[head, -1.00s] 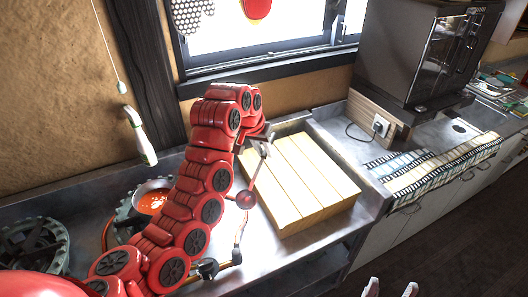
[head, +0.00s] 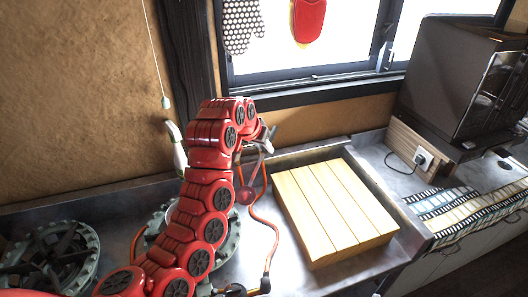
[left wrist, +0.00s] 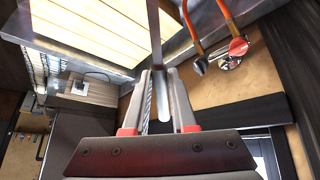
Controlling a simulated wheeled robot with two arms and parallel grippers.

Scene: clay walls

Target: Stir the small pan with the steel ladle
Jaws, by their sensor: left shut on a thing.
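My left gripper (head: 264,140) is shut on the handle of the steel ladle (head: 245,194), to the left of the wooden board and above the steel counter. The ladle hangs from it at a slant, and its bowl looks reddish beside my red arm. In the left wrist view the handle (left wrist: 155,35) passes between the two fingertips (left wrist: 160,88). My right gripper is not in view.
A slatted wooden board (head: 335,205) lies right of the ladle. An orange hose (head: 270,235) runs down between them. An empty burner (head: 50,258) is at far left. A white-green object (head: 177,150) hangs by the wall. A dark oven (head: 455,80) stands at right.

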